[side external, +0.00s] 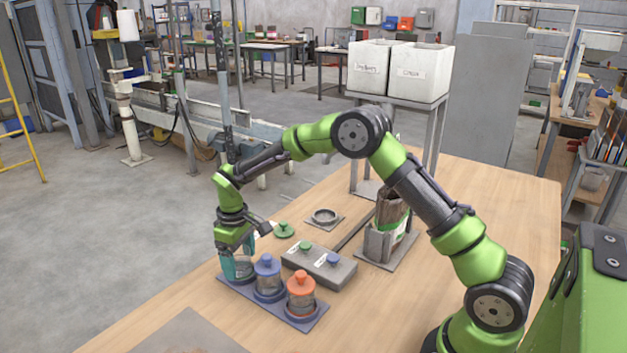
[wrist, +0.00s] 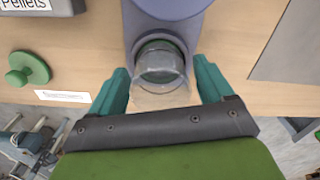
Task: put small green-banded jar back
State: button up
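The small clear jar (wrist: 161,72) has no lid and shows green around its base in the wrist view. It stands at the end place of the blue-grey tray (wrist: 165,18), between my fingers. In the side view the jar (side external: 241,270) is partly hidden by my gripper (side external: 236,266). My gripper (wrist: 163,85) has its two teal fingers spread, one on each side of the jar, with a gap showing on both sides. A green knobbed lid (side external: 284,229) lies apart on the table, and it also shows in the wrist view (wrist: 28,68).
A blue-lidded jar (side external: 267,276) and an orange-lidded jar (side external: 301,294) stand in the same tray. A ring on a plate (side external: 324,217) and a bag in a holder (side external: 389,222) stand farther back.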

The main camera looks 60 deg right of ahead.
jog(key=s+r+t, duration=0.1)
jog(key=s+r, duration=0.3)
jog(key=r, duration=1.4)
jog(key=s+r+m+t+y, duration=0.1)
jog(key=s+m+t, duration=0.2)
jog(key=s, duration=0.9)
jog(key=s+r+m+t+y, duration=0.1)
jog(key=s+r+m+t, duration=0.1)
jog(key=s, duration=1)
jog(key=shift+d+r+m+t, duration=0.3)
jog(key=shift+m+t, duration=0.3)
jog(key=shift+m, duration=0.4)
